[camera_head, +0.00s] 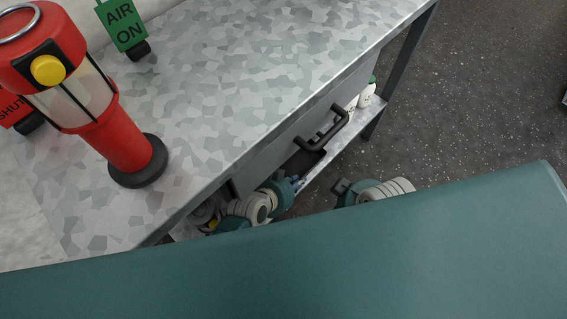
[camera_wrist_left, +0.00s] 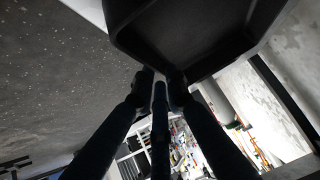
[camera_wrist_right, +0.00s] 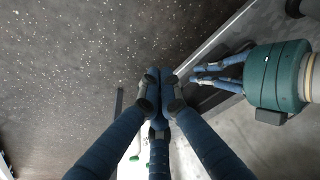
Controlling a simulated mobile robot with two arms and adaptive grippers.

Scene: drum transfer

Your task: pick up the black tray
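The black tray (camera_head: 303,162) shows as a small dark patch below the table edge in the head view. In the left wrist view the hollow black tray (camera_wrist_left: 190,35) fills the top centre, close above the fingers. My left gripper (camera_head: 298,182) is beside the tray, mostly hidden below. Its fingertips (camera_wrist_left: 161,80) are close together at the tray's near corner; whether they grip it is unclear. In the right wrist view the left fingers lie beside a dark edge. My right gripper (camera_wrist_right: 160,78) has its fingertips near each other, with nothing visible between them; its opening is unclear.
A grey speckled table (camera_head: 230,75) carries a red lantern-like device (camera_head: 122,140) and a green AIR ON sign (camera_head: 121,22). A black handle (camera_head: 328,128) is on its side. White bottles (camera_head: 366,95) stand on the lower shelf (camera_head: 335,150). Dark floor (camera_head: 470,100) lies clear at right.

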